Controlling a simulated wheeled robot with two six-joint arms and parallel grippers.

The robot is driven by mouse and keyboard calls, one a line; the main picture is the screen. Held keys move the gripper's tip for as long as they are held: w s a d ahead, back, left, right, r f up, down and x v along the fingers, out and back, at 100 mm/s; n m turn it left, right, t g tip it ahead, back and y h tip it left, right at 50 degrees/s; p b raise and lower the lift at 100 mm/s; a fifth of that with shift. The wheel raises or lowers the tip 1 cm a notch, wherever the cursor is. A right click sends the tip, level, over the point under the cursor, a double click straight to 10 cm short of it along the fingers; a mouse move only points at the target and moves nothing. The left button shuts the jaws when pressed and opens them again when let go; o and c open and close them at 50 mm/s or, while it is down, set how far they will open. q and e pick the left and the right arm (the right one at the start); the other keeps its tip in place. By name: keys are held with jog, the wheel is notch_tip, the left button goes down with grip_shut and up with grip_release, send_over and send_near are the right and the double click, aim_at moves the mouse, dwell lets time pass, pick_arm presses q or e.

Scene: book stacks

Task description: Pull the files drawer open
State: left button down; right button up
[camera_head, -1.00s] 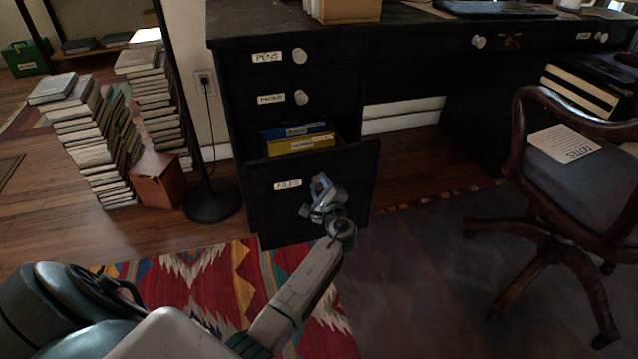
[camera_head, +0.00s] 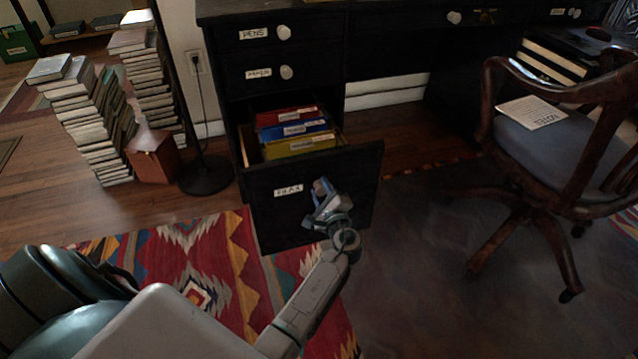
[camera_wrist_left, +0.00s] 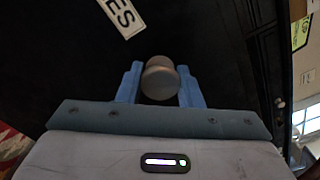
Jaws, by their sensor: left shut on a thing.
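The black files drawer (camera_head: 318,205) is the lowest on the left side of the desk and stands well open. Its label (camera_head: 288,190) is on the front. Red, blue and yellow folders (camera_head: 300,146) show inside it. My left gripper (camera_head: 323,191) is at the drawer front, shut on the round knob. In the left wrist view the blue fingers (camera_wrist_left: 159,84) sit on both sides of the knob (camera_wrist_left: 159,77), and part of the label (camera_wrist_left: 121,14) shows above. My right gripper is not in view.
The pens drawer (camera_head: 265,36) and the drawer below it (camera_head: 268,74) are closed. Book stacks (camera_head: 90,120), a reddish box (camera_head: 154,156) and a lamp base (camera_head: 207,175) stand at left. A wooden chair (camera_head: 545,150) stands at right. A patterned rug (camera_head: 190,265) covers the floor in front.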

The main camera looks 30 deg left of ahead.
pick_arm(q)
jog(key=shift+s+d, duration=0.5)
jog(key=shift+d, duration=0.1)
jog(key=c, duration=1)
grip_release()
